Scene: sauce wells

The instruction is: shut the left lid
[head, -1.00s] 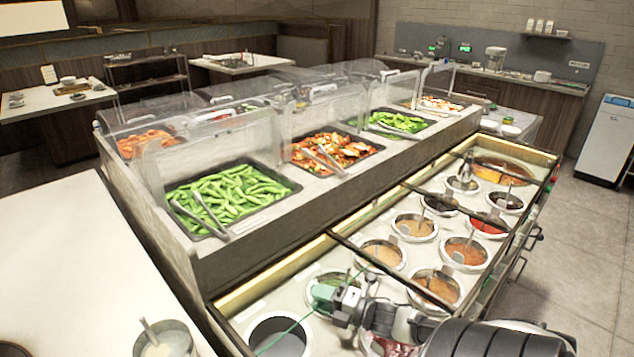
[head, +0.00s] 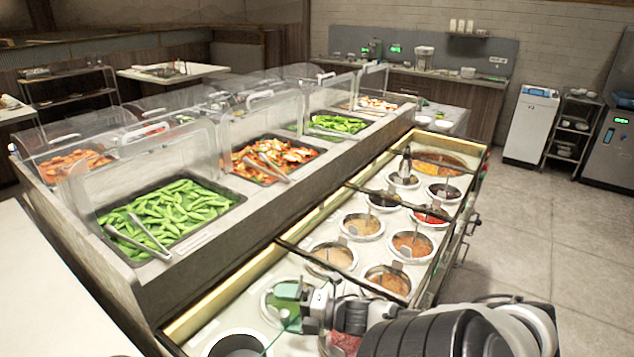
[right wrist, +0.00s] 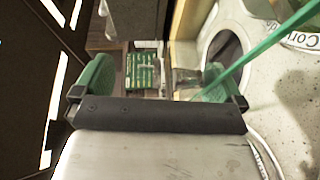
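Clear lids stand in a row behind the food trays. The leftmost lid (head: 150,165) stands raised, and the green-pod tray (head: 170,215) in front of it is uncovered. Another clear lid (head: 262,122) stands raised behind the middle tray. My right gripper (head: 296,304), with green fingers, is over the near end of the sauce counter, to the right of and below the leftmost lid and apart from it. In the right wrist view its fingers (right wrist: 155,82) are spread, with no lid between them. My left gripper is not in view.
Several sauce wells (head: 411,243) with ladles fill the counter beside my right arm. Tongs (head: 150,236) lie on the green-pod tray. A thin green strip (right wrist: 262,54) crosses the right wrist view. Floor at right is clear.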

